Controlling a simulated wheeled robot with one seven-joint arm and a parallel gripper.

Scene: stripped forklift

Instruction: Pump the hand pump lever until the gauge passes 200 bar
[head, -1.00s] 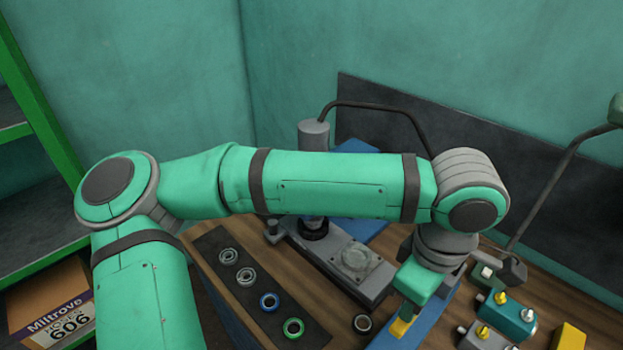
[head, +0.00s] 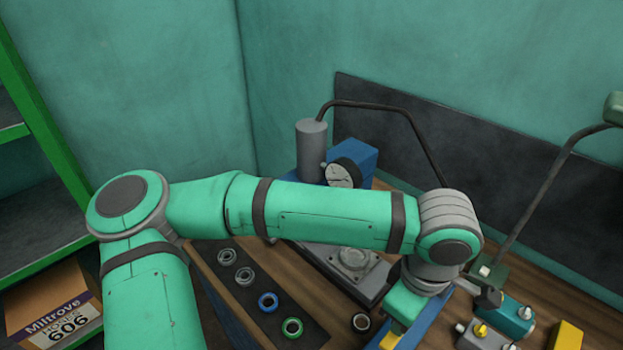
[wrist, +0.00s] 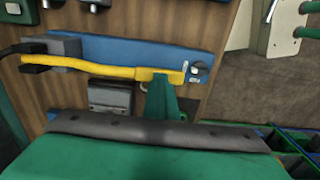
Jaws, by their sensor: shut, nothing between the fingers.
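The hand pump's yellow lever (wrist: 105,68) crosses the blue pump base (wrist: 120,48) in the wrist view, running from a grey block at the left to the right end. A small yellow part of the lever (head: 391,341) shows below my gripper in the head view. My gripper (wrist: 160,82) is shut, its green fingers at the lever's right part; I cannot tell whether they touch it. My gripper (head: 400,318) also shows in the head view.
A teal block (head: 505,314) and a yellow block (head: 567,336) stand at right.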

